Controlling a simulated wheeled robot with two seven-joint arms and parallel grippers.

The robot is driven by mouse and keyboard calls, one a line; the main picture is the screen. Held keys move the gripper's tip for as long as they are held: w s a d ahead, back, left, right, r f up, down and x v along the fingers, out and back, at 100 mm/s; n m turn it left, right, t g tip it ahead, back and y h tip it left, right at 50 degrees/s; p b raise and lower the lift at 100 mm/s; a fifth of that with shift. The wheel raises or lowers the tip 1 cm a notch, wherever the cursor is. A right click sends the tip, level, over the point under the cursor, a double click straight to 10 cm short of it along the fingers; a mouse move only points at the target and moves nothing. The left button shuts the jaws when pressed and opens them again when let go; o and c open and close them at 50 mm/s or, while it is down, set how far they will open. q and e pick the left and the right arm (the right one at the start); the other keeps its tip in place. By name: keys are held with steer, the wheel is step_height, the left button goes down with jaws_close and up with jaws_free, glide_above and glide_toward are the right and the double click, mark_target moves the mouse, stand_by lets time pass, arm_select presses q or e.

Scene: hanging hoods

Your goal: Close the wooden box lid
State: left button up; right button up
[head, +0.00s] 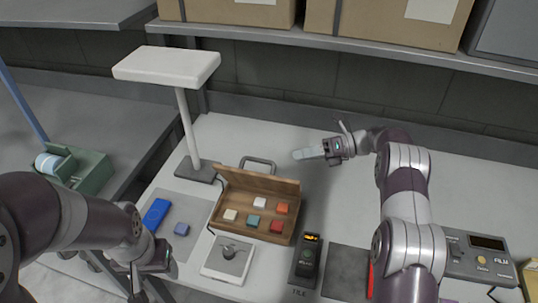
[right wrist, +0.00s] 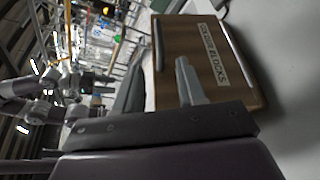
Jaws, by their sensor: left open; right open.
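The wooden box (head: 228,200) stands open on the white table in the head view, with several coloured blocks inside. Its lid (head: 258,182) is raised at the back edge, and a grey handle shows behind it. In the right wrist view the lid's brown outer face (right wrist: 232,80) fills the right part, with a white label about blocks. My right gripper (head: 300,154) is open and empty, behind and right of the lid; its fingers (right wrist: 160,85) appear in front of the lid in the wrist view. Contact cannot be told. My left gripper (head: 138,290) is open at the lower left, away from the box.
A white lamp (head: 170,66) stands left behind the box. A blue object (head: 156,213) and a small blue block (head: 181,229) lie left. A white device (head: 228,260) and a dark handheld device (head: 307,258) stand in front. Cardboard boxes (head: 390,22) sit on the shelf above.

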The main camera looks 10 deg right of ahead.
mark_target(265, 162)
steer(key=p+x, duration=0.4)
steer(key=x, duration=0.6)
steer(key=shift+w+r, duration=0.1)
steer(key=shift+r, duration=0.05)
steer(key=shift+a+f, duration=0.2)
steer(key=shift+a, duration=0.2)
steer(key=shift+a, duration=0.1)
jaws_close()
